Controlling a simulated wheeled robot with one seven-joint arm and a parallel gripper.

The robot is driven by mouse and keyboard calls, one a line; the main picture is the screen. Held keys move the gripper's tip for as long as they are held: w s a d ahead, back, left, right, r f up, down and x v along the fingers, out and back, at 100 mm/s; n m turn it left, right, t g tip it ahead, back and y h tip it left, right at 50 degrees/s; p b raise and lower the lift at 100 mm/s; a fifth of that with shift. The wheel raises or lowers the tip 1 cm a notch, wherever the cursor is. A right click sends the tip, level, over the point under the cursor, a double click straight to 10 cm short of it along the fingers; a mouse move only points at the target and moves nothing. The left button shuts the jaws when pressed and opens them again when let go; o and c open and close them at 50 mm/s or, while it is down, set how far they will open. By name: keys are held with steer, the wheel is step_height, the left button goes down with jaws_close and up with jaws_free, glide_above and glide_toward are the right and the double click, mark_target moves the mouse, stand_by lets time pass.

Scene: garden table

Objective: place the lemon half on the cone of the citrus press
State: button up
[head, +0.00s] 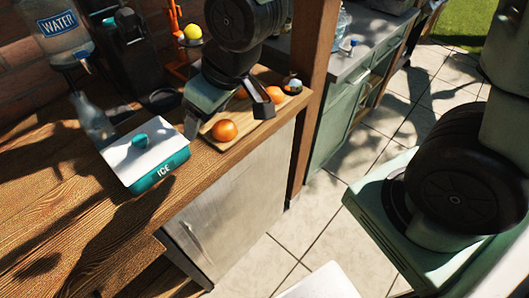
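An orange-coloured stand (176,45), which looks like the citrus press, is at the back of the wooden counter. A yellow round thing (193,33) shows at its right side; I cannot tell whether it is the lemon half or part of the press. The cone cannot be made out. My gripper (228,115) is low over the wooden cutting board (252,122), to the front and right of the press. Its fingers are spread apart, with no lemon visible between them. My gripper and wrist hide part of the board.
Oranges (224,131) lie on the board, with a small dark jar (293,87) at its right end. A white and teal ice box (146,155), a clear bottle (92,118) and a water jug (58,32) stand left. A wooden post (315,90) rises right of the board.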

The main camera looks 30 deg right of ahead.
steer(key=s+d+g+h, duration=0.1)
steer(key=s+g, duration=0.1)
steer(key=s, duration=0.5)
steer(key=s+d+r+n+g+h, duration=0.1)
steer(key=s+d, duration=0.1)
steer(key=s, duration=0.5)
steer(key=shift+s+d+r+g+h, duration=0.2)
steer(key=shift+s+r+g+h, duration=0.1)
steer(key=shift+s+g, duration=0.1)
